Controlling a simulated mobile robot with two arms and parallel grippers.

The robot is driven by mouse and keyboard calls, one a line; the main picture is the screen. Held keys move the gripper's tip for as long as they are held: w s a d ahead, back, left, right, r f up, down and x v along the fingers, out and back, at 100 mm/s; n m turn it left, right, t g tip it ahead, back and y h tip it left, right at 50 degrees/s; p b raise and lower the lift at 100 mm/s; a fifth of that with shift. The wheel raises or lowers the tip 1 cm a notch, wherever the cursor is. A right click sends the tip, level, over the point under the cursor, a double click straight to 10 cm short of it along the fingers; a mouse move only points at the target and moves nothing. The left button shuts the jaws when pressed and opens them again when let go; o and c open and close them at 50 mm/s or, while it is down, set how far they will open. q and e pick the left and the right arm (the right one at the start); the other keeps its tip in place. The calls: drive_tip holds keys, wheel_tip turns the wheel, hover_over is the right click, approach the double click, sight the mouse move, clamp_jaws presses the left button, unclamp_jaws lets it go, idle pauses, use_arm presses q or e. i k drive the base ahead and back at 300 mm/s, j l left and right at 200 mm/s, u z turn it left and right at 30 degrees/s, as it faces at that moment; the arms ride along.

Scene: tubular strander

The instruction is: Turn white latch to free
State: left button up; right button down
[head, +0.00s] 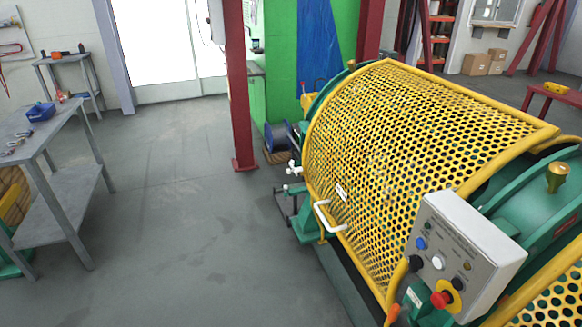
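A small white latch-like part (293,168) sticks out at the left end of the tubular strander, beside the lower left edge of the yellow perforated guard (420,120). It is small, and I cannot tell its turn position. A white bent handle (322,213) is fixed low on the front of the guard, right of and below that part. The guard lies closed over the green machine body (530,200). Neither of my grippers is in view.
A grey control box (465,245) with buttons and a red stop knob (440,299) stands at the guard's right front. A red post (238,90) and a blue spool (275,137) are behind. Grey tables (62,185) stand left. The floor (180,210) between is clear.

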sight(290, 169)
drive_tip(key=z, duration=0.3)
drive_tip(key=i+j+z, duration=0.3)
drive_tip(key=z, duration=0.2)
drive_tip(key=i+j+z, duration=0.3)
drive_tip(key=z, duration=0.2)
drive_tip(key=j, duration=0.1)
